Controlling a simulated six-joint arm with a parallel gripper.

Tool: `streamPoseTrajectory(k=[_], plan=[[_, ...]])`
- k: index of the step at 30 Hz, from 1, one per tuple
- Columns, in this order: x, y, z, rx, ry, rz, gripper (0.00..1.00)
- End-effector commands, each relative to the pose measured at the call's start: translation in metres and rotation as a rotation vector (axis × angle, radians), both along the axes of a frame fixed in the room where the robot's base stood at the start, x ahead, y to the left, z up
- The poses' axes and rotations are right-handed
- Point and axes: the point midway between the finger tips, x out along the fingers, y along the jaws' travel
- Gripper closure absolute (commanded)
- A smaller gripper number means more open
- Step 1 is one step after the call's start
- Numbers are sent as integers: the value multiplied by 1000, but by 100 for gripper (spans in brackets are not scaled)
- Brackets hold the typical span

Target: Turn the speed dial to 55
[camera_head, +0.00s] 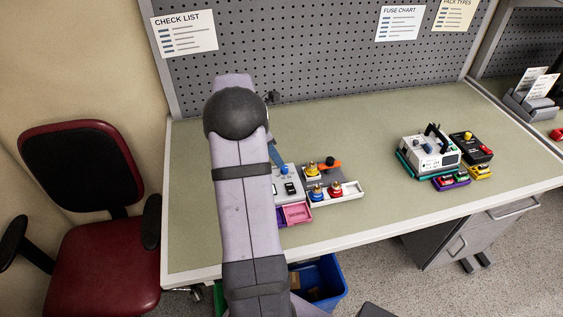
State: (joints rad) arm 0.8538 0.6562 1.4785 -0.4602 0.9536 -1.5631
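A pale device (289,182) sits on the bench just right of my arm, partly hidden behind it. It has a small blue knob (285,169) near its top and dark parts on its face. A second white device (431,150) with a blue knob and dark upright parts stands farther right. I cannot tell which knob is the speed dial, and no dial reading is legible. My arm rises through the middle of the view. My gripper is hidden behind the arm, so its opening and contact do not show.
A black device (470,149) and small coloured boxes flank the right device. The bench middle is clear. A pegboard (320,50) backs it; a red chair (106,252) stands left.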

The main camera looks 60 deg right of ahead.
Motion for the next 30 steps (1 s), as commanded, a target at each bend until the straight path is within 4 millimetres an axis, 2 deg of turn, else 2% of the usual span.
streamPoseTrajectory(k=[8,21,30], plan=[[-4,-5,-3,-4,12,13,61],[-15,-21,-50,-2,11,12,61],[-18,-26,-66,-4,9,11,61]])
